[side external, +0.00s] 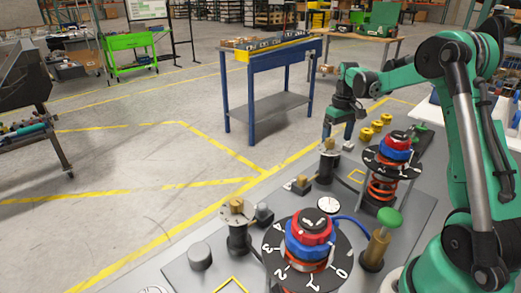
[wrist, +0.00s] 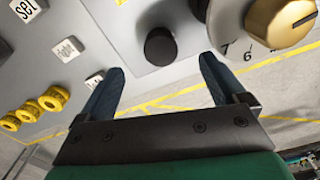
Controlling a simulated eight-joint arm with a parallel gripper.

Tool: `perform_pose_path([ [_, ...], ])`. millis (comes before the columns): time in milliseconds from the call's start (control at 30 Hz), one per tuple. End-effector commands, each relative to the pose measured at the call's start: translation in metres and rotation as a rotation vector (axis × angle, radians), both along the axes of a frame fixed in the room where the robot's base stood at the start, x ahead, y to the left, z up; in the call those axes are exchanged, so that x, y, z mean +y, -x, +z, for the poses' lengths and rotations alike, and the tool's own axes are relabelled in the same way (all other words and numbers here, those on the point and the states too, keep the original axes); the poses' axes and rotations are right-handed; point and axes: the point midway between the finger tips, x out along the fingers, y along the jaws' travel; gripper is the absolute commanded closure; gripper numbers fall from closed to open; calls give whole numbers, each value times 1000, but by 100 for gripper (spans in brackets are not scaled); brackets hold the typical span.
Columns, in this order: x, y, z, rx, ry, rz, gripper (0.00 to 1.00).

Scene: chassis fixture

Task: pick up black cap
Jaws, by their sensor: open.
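A black round cap (wrist: 160,47) stands on the light grey panel (wrist: 125,20) in the wrist view. It lies beyond the fingertips, in line with the gap between them and apart from both. My gripper (wrist: 163,68) is open, with two dark blue fingers and nothing between them. In the side external view my gripper (side external: 338,132) points down over the far part of the grey fixture plate (side external: 170,275). I cannot clearly pick out the black cap in that view.
A gold knob (wrist: 280,20) with a numbered dial is right of the cap. Yellow rings (wrist: 52,98) and labelled blocks (wrist: 68,50) are to the left. In the side external view, red-and-blue stacked dials (side external: 311,232) and a green-topped post (side external: 387,217) stand on the plate.

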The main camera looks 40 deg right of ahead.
Motion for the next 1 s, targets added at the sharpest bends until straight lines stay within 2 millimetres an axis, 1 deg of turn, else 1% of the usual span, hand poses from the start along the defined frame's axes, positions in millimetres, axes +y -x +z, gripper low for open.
perform_pose_path([
  [133,0,0,-13,0,0,0,9],
  [300,0,0,-43,-1,0,0,9],
  [400,0,0,-56,-1,0,0,9],
  [500,0,0,-62,-1,0,0,9],
  [700,0,0,-63,-1,0,0,9],
  [733,0,0,-63,-1,0,0,12],
  [767,0,0,-63,-1,0,0,20],
  [800,0,0,-63,-1,0,0,32],
  [867,0,0,-63,-1,0,0,49],
  [900,0,0,-63,-1,0,0,60],
  [967,0,0,-63,-1,0,0,77],
  [1000,0,0,-63,-1,0,0,89],
])
